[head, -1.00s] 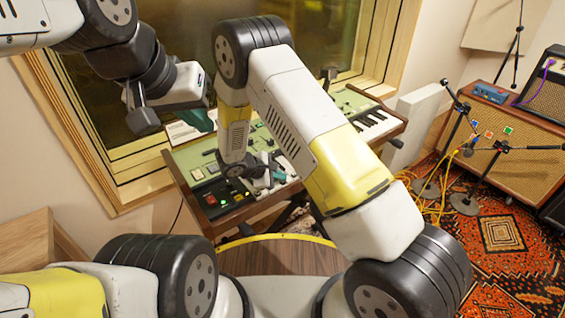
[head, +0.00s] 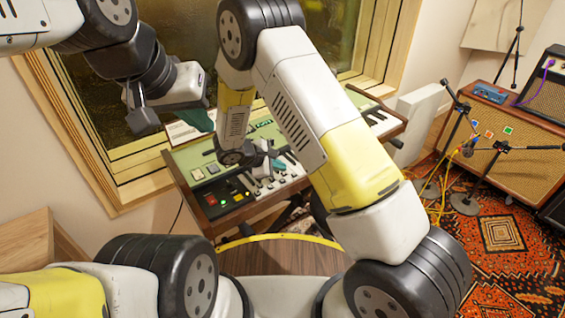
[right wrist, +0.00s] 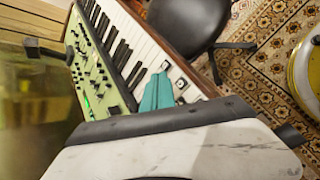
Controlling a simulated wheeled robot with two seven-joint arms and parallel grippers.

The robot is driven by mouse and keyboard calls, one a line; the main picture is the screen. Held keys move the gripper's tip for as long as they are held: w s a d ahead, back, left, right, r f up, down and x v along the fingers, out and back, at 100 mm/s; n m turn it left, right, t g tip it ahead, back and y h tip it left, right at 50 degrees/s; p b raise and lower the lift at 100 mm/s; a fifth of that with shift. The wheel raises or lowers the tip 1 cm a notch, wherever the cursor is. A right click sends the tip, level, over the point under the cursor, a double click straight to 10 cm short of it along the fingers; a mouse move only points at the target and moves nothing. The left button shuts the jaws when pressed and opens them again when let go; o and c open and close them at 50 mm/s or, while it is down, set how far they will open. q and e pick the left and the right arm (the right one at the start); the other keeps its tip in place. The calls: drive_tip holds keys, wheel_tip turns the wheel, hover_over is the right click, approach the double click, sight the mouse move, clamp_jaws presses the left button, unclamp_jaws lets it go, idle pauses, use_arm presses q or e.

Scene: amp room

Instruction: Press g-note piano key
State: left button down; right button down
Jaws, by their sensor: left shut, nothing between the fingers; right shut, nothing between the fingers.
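The keyboard (head: 230,208) has a green panel and a wooden case, and stands below the window. Its white and black keys (right wrist: 128,38) show in the right wrist view; I cannot tell for certain which is the G key. Two white keys near my fingers carry small dark square marks (right wrist: 181,84). My right gripper (right wrist: 158,92) is shut and empty, its teal fingertips over the keys; contact is unclear. In the head view, my right arm hides part of the keyboard. My left gripper (head: 199,120) is shut and empty, above the keyboard's left part.
A dark chair (right wrist: 190,24) stands close by the keyboard's front. Microphone stands (head: 464,200) and amplifiers (head: 513,125) are on the right. A window (head: 110,105) is behind the keyboard. A wooden cabinet (head: 25,235) is at the left.

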drive_tip(key=shift+r, duration=1.2)
drive_tip(key=shift+d+r, duration=0.1)
drive_tip(key=shift+r, duration=0.05)
drive_tip(key=s+d+r+m+g+y, duration=0.2)
drive_tip(key=s+d+r+m, duration=0.3)
drive_tip(key=r, duration=0.4)
drive_tip(key=s+d+r+m+g+y, duration=0.1)
drive_tip(key=s+d+r+m, duration=0.25)
drive_tip(key=d+r, duration=0.45)
drive_tip(key=s+d+r+m+t+y, duration=0.1)
drive_tip(key=s+r+m+t+y, duration=0.2)
drive_tip(key=s+r, duration=1.1)
drive_tip(key=s+m+y, duration=0.3)
drive_tip(key=m, duration=0.2)
drive_tip(key=shift+s+d, duration=0.2)
drive_tip(key=shift+d, duration=0.2)
